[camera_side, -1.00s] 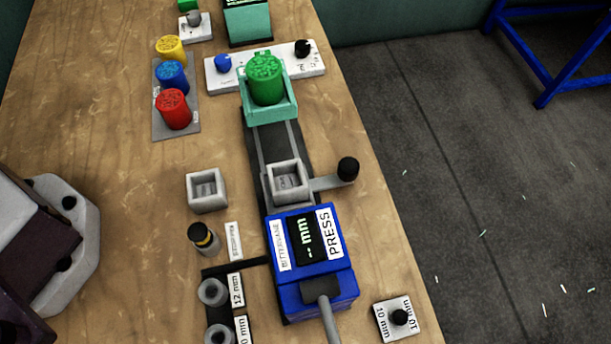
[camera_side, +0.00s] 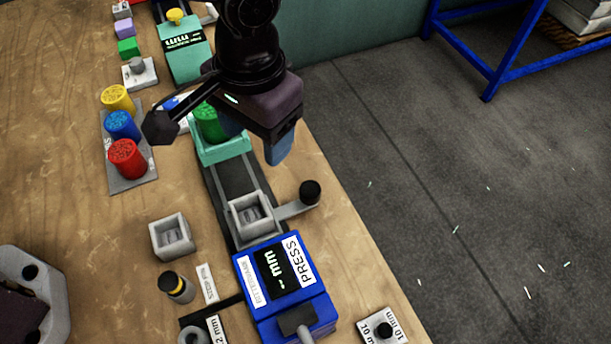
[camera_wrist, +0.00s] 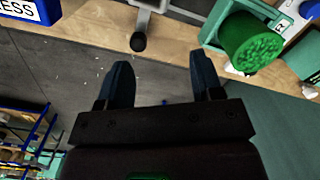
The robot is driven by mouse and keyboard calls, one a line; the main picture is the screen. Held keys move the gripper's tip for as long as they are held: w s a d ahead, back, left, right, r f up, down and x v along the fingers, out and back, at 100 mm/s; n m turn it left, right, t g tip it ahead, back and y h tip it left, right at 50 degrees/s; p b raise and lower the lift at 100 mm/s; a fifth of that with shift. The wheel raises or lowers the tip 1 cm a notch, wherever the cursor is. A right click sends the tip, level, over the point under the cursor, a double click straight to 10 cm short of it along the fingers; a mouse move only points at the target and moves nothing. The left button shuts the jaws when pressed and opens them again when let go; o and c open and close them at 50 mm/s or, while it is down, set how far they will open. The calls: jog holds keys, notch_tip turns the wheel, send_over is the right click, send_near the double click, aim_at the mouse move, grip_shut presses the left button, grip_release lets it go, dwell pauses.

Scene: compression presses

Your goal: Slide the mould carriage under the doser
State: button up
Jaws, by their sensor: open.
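The mould carriage (camera_side: 252,216) is a grey block with a square cavity. It sits on the dark rail (camera_side: 233,178), close to the blue press (camera_side: 285,285). Its side arm ends in a black knob (camera_side: 310,192), which also shows in the wrist view (camera_wrist: 138,42). The teal doser (camera_side: 222,150) with a green canister (camera_side: 207,123) is at the rail's far end, partly hidden by my gripper. My gripper (camera_side: 256,142) is open and empty, its blue fingers apart, above and beside the doser. In the wrist view its fingertips (camera_wrist: 162,75) are apart from the knob.
Red (camera_side: 127,158), blue and yellow canisters stand on a grey plate to the left. The table's right edge drops to the floor beyond the knob.

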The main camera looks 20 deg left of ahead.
jog(key=n, duration=0.1)
send_over(310, 189)
jog(key=s+a, duration=0.1)
notch_tip(310, 189, down, 3)
jog(key=shift+w+d+n, duration=0.5)
jog(key=shift+w+n, duration=0.05)
jog(key=shift+n, duration=0.65)
notch_tip(310, 189, down, 11)
jog(key=shift+f, duration=0.1)
jog(key=shift+c, duration=0.3)
